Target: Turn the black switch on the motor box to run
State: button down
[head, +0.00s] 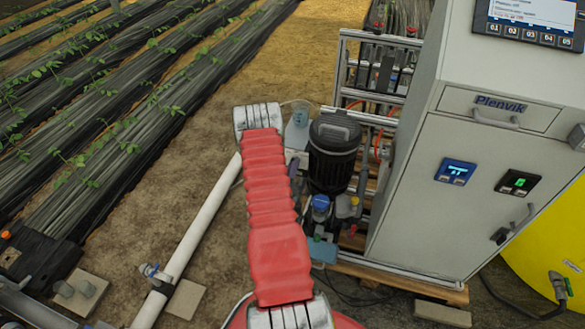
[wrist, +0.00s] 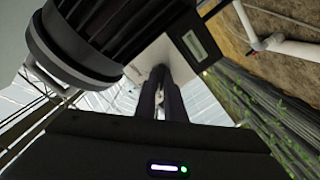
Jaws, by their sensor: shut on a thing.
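In the wrist view my gripper (wrist: 160,72) points away from the camera, its two dark fingers close together. A black ribbed body (wrist: 85,35) is close beside the fingers at upper left. In the head view my red arm hides the gripper and the box.
In the head view a black canister (head: 333,155) stands among pumps and hoses right of my arm. A tall grey cabinet (head: 425,190) stands at the right, with a yellow tank (head: 545,245) beyond. A white pipe (head: 195,240) crosses the soil at left.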

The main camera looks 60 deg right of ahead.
jog(key=shift+w+a+n, duration=0.1)
jog(key=shift+w+n, duration=0.1)
jog(key=shift+n, duration=0.2)
jog(key=c, duration=1.8)
grip_release()
jog(key=shift+s, duration=0.1)
jog(key=shift+c, duration=0.2)
jog(key=s+a, duration=0.2)
jog(key=a, duration=1.1)
jog(key=shift+a, duration=0.3)
jog(key=shift+s+f, duration=0.1)
jog(key=shift+f, duration=0.05)
